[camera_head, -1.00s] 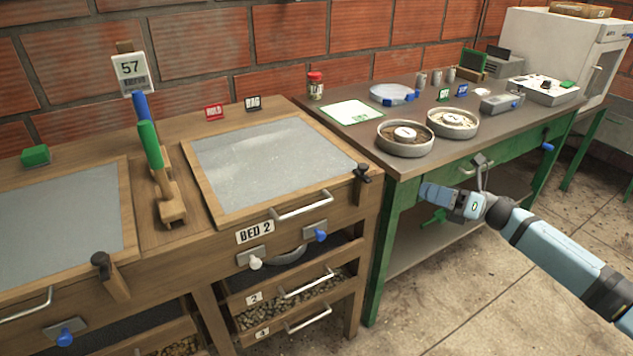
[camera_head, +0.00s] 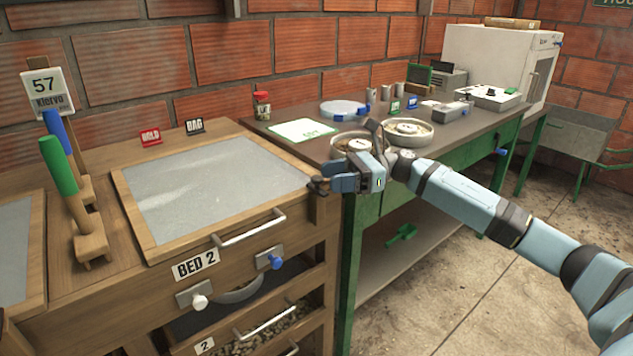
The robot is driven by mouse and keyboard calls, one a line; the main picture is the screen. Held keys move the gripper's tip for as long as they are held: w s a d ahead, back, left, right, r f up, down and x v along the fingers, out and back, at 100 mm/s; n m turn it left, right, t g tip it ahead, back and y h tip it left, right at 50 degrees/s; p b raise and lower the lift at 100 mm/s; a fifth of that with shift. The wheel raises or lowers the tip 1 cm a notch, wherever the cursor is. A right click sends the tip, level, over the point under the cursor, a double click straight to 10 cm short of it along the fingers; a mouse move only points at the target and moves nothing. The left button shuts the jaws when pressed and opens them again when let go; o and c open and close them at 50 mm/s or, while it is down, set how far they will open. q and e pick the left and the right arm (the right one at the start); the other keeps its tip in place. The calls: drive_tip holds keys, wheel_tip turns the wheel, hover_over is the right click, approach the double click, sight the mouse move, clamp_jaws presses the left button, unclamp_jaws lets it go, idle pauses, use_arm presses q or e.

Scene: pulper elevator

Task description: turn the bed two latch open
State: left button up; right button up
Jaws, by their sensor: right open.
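Bed 2 is a wooden bed with a grey screen top (camera_head: 215,180) and a "BED 2" label (camera_head: 195,263) on its front. Its dark latch (camera_head: 317,187) sits at the bed's right front corner, partly covered by my gripper. My right gripper (camera_head: 334,176) is open, its blue fingers pointing left at the latch. The fingertips are at or very close to the latch; I cannot tell whether they touch it or straddle it. My left gripper is not in view.
The bed's front has a metal handle (camera_head: 249,229), a white knob (camera_head: 199,301) and a blue knob (camera_head: 276,262). Right of it, a green-framed table (camera_head: 470,133) holds round pans (camera_head: 408,131) and small items. Open floor lies at the lower right.

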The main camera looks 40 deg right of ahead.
sight(317, 177)
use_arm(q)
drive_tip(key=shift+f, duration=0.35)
use_arm(e)
drive_tip(key=shift+x, duration=2.05)
drive_tip(key=c, duration=0.9)
drive_tip(key=shift+o, duration=0.2)
